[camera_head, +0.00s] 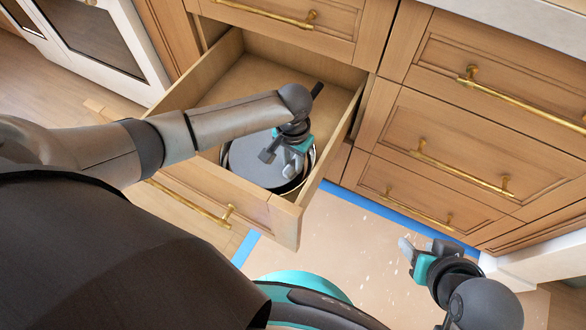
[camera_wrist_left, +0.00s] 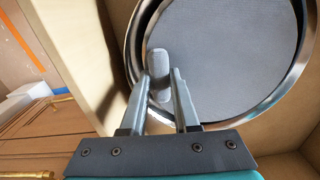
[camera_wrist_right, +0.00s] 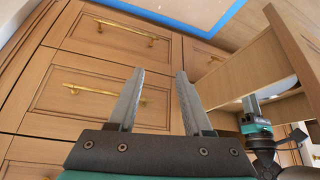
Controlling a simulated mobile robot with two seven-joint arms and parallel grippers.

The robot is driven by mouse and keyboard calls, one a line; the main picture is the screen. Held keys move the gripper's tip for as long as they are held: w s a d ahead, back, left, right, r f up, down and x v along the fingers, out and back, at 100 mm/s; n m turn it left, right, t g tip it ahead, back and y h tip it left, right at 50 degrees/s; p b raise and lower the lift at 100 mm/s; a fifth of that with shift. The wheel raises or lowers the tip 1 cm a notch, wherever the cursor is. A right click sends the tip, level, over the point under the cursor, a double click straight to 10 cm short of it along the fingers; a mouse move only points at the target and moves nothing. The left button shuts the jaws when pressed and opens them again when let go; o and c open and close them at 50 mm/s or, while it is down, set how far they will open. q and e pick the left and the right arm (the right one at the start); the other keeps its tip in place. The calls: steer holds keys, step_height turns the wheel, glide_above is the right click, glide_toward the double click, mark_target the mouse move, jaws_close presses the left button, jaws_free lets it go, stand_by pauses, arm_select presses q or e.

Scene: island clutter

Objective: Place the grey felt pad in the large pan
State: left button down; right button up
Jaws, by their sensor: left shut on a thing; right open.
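The large pan (camera_wrist_left: 138,32) has a shiny metal rim and sits in the open drawer; its rim also shows in the head view (camera_head: 309,160). The round grey felt pad (camera_wrist_left: 225,50) lies within the pan's rim; in the head view it shows as a grey disc (camera_head: 248,160) partly behind my left gripper. My left gripper (camera_wrist_left: 161,82) is shut on an upright, rounded grey tab (camera_wrist_left: 159,62), which appears to be part of the pad. My right gripper (camera_head: 420,252) is open and empty over the floor, right of the drawer; its fingers show in the right wrist view (camera_wrist_right: 158,85).
The drawer's side wall (camera_head: 334,137) and front (camera_head: 235,200) surround the pan closely. Closed drawers with brass handles (camera_head: 460,168) stand to the right. The floor (camera_head: 345,240) in front is clear.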

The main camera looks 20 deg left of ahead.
arm_select(q)
steer(key=shift+f, duration=0.5)
steer(key=shift+f+b, duration=0.75)
steer(key=shift+f, duration=0.45)
arm_select(e)
steer(key=shift+w+a+t+y, duration=0.5)
steer(key=shift+w+a+t, duration=0.4)
steer(key=shift+a, duration=0.2)
steer(key=shift+w+a+t+y, duration=0.5)
steer(key=shift+w+a+t, duration=0.25)
steer(key=shift+a+t, duration=0.3)
arm_select(q)
steer(key=shift+f, duration=0.15)
steer(key=c, duration=0.9)
jaws_free()
steer(key=shift+c, duration=0.2)
arm_select(e)
steer(key=shift+a, duration=0.1)
